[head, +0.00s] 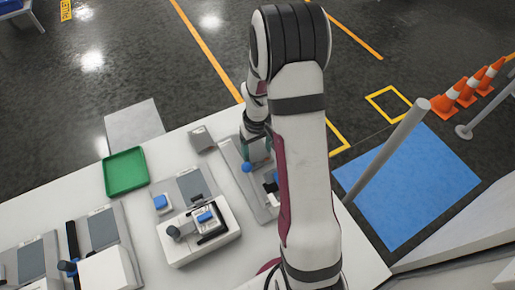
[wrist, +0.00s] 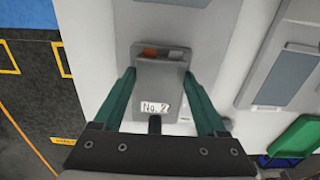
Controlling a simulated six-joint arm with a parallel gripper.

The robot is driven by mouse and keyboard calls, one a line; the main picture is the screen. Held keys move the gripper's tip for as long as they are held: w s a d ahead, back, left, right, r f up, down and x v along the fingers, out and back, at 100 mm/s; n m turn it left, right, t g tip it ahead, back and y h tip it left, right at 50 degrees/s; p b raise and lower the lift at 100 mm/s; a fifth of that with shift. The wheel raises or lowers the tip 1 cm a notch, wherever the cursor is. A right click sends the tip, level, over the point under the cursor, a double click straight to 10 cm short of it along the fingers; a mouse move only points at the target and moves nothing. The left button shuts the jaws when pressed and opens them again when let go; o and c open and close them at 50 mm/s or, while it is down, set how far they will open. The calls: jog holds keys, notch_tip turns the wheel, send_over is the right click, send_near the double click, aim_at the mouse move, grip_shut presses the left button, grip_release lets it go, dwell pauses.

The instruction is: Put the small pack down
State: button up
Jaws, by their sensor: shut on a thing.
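In the head view my gripper (head: 257,150) is over the grey plate (head: 232,158) at the table's right part. The pack cannot be made out there. I cannot tell whether it touches the plate.
The white table (head: 215,253) also holds a green tray (head: 126,192), a small grey box (head: 201,138) and a white device (head: 177,250) with a blue block. More stations stand at lower left. A grey post (head: 388,150) and orange cones (head: 443,103) stand off the table.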

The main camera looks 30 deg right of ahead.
aim_at(257, 153)
jog(key=o, duration=1.4)
jog(key=shift+f, duration=0.1)
jog(key=shift+o, duration=0.2)
notch_tip(257, 153, up, 12)
jog(key=s+a+r+m+y, duration=0.1)
jog(key=s+a+r+m, duration=0.1)
jog(key=s+a, duration=0.5)
jog(key=s+a+r+m, duration=0.3)
jog(key=s+a+r, duration=0.2)
jog(key=s, duration=1)
jog(key=shift+s+a+r+m+y, duration=0.3)
jog(key=shift+a+y, duration=0.1)
jog(key=shift+a, duration=0.85)
jog(key=shift+w, duration=0.15)
